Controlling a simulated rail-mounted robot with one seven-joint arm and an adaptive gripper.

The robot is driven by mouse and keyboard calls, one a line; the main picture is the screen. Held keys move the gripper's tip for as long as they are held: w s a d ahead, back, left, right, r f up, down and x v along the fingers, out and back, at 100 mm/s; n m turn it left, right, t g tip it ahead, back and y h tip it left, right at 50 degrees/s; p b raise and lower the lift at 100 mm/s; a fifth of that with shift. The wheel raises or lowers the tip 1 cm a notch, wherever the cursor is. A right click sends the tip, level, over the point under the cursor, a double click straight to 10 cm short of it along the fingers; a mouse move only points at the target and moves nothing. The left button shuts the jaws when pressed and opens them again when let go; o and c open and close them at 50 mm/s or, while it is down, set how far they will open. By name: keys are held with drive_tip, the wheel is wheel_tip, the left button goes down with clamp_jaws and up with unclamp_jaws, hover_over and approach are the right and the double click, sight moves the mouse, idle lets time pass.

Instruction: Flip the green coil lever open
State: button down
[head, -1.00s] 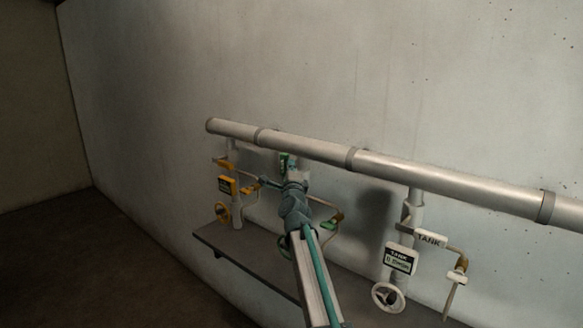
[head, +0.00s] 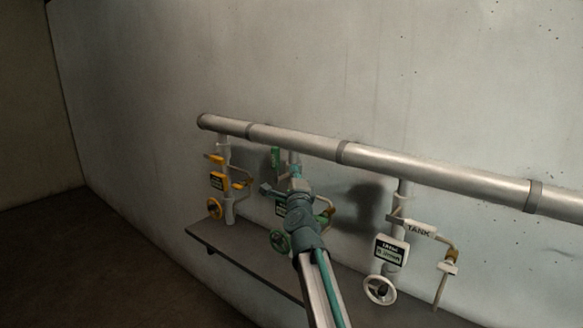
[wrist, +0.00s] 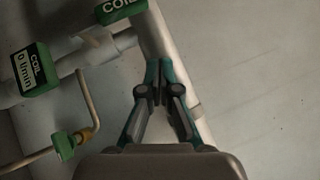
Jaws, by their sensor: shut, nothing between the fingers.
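The green coil lever with its "COIL" label (wrist: 120,8) is cut by the top edge of the wrist view. In the head view its green block (head: 275,157) stands upright just under the big pipe. My gripper (wrist: 161,84) is shut and empty beside a pale pipe, below and right of the lever in the wrist view and apart from its visible part. In the head view my gripper (head: 296,172) is right of the green block, and my arm hides part of the coil valve.
A green coil meter (wrist: 35,70) and a small green fitting (wrist: 65,145) lie left in the wrist view. A green handwheel (head: 280,242) is low beside my arm. Yellow (head: 217,180) and white tank (head: 390,250) valve sets flank it. A shelf (head: 245,258) runs below.

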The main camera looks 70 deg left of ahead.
drive_tip(key=shift+v, duration=0.75)
drive_tip(key=shift+r, duration=0.15)
